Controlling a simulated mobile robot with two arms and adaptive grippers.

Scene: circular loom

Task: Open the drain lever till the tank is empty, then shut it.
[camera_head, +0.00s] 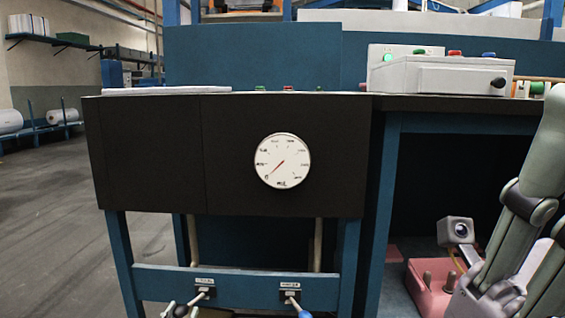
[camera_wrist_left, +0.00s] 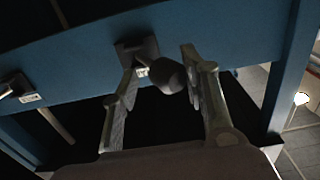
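Two levers sit under small labels on the blue lower crossbar. The left one (camera_head: 205,291) has a dark knob; the right one (camera_head: 293,298) has a blue handle. The label lettering is too small to read surely. My left gripper (camera_head: 178,312) is at the left lever, mostly cut off by the bottom edge. In the left wrist view its fingers (camera_wrist_left: 165,95) are apart, with the dark knob (camera_wrist_left: 172,76) between their tips; contact is unclear. A round white gauge (camera_head: 282,160) hangs on the black front panel, its red needle pointing lower left near the scale's low end.
My right arm (camera_head: 540,165) reaches down at the right. Beside it are a pink box (camera_head: 430,292) with grey pegs and a small grey camera-like block (camera_head: 457,231). A blue leg (camera_wrist_left: 290,75) bounds the space right of the gripper in the wrist view.

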